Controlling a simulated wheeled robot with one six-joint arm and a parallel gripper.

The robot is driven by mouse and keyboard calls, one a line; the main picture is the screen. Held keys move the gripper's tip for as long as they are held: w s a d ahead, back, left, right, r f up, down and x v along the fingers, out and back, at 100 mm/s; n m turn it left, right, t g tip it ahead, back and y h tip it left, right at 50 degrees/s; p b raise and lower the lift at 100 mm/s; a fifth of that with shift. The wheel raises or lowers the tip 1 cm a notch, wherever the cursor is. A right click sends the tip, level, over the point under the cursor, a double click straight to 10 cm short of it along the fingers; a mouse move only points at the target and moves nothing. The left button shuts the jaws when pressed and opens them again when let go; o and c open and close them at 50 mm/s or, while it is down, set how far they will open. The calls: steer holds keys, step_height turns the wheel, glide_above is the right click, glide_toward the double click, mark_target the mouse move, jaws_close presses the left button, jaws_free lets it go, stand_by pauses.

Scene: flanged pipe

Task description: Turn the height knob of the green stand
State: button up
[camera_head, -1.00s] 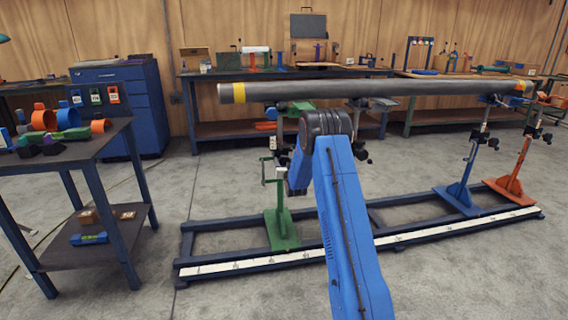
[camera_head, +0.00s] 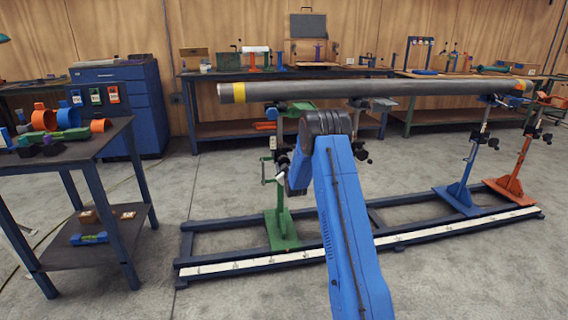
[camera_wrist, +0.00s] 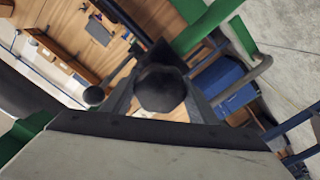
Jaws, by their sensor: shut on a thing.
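The green stand (camera_head: 282,222) stands upright on the floor frame, under the left part of the long pipe (camera_head: 370,88). My gripper is beside the stand's post, mostly hidden behind my blue arm in the head view. In the wrist view, a dark round knob (camera_wrist: 160,90) sits in front of my gripper (camera_wrist: 162,104), between its grey fingers. The gripper is shut on this knob. Green parts of the stand (camera_wrist: 208,26) show at the upper right of the wrist view. The knob itself is hard to make out in the head view.
A blue stand (camera_head: 459,190) and an orange stand (camera_head: 514,180) are farther right on the dark floor frame (camera_head: 222,228). A table (camera_head: 104,146) with colored clamps is at left. Workbenches line the back wall. Floor between table and frame is clear.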

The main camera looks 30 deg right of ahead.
steer(key=n, duration=0.6)
steer(key=shift+n, duration=0.3)
steer(key=n, duration=0.6)
steer(key=shift+f, duration=0.1)
steer(key=shift+a+n, duration=0.1)
steer(key=shift+n, duration=0.2)
steer(key=o, duration=1)
steer(key=shift+o, duration=0.2)
steer(key=shift+s, duration=0.1)
steer(key=v, duration=1.7)
steer(key=shift+s+a, duration=0.1)
